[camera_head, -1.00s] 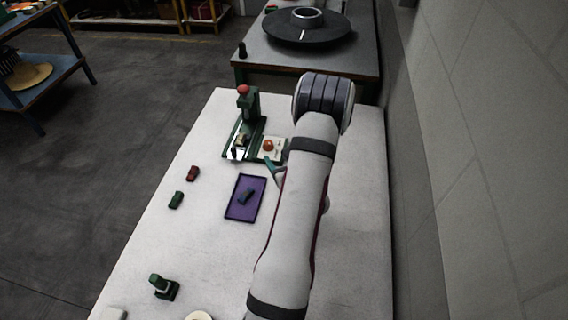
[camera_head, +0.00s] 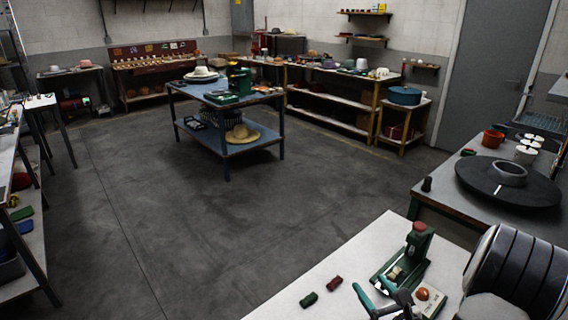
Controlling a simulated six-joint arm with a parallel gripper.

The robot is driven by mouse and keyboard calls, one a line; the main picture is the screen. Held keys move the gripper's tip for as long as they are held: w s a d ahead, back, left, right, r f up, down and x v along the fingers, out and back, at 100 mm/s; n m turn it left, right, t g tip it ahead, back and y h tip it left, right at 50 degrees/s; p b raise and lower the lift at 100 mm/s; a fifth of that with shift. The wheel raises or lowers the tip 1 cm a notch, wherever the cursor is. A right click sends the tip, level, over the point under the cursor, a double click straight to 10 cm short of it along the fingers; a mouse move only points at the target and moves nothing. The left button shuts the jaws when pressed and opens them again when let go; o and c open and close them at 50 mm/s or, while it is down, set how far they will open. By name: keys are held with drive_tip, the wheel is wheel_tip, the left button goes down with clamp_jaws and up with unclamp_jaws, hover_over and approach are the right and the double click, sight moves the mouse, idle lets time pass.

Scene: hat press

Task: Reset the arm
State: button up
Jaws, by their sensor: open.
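My gripper (camera_head: 376,296) is at the bottom edge of the view, low at the right. Its two teal fingertips stand apart, with nothing seen between them. It is left of the white pad with an orange-red button (camera_head: 423,294) and in front of the green press (camera_head: 412,252) with a red knob. A thick dark ribbed joint of my arm fills the lower right corner. The rest of my arm is mostly cut off by the frame.
A dark red block (camera_head: 335,282) and a dark green block (camera_head: 308,299) lie on the white table (camera_head: 350,256), left of my gripper. Open floor (camera_head: 240,230) lies left.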

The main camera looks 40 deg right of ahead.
drive_tip(key=w+a+r+n+y, duration=0.3)
drive_tip(key=w+a+n+y, duration=0.15)
drive_tip(key=a, duration=0.35)
drive_tip(key=w+a+r+n+y, duration=0.25)
drive_tip(key=a+n+y, duration=0.2)
drive_tip(key=a, duration=0.35)
drive_tip(key=w+a+r+n+y, duration=0.2)
drive_tip(key=w+a+n+y, duration=0.25)
drive_tip(key=a, duration=0.35)
drive_tip(key=s+a+n+g+y, duration=0.1)
drive_tip(key=s+a+n+g, duration=0.15)
drive_tip(key=a, duration=0.25)
drive_tip(key=s+a+r+n+g+y, duration=0.1)
drive_tip(key=s+a+n+g, duration=0.15)
drive_tip(key=a+n, duration=0.2)
drive_tip(key=s+a+n+g+y, duration=0.1)
drive_tip(key=a+n+g, duration=0.2)
drive_tip(key=a, duration=0.3)
drive_tip(key=s+f+n+g+h, duration=0.1)
drive_tip(key=s+n+g+h, duration=0.3)
drive_tip(key=s+n+h, duration=0.3)
drive_tip(key=s+n, duration=0.4)
drive_tip(key=s, duration=0.1)
drive_tip(key=shift+s+a+f+g, duration=0.15)
drive_tip(key=shift+s+a+g, duration=0.05)
drive_tip(key=shift+s+g, duration=0.2)
drive_tip(key=shift+w+n+h, duration=0.1)
drive_tip(key=shift+n+h, duration=0.15)
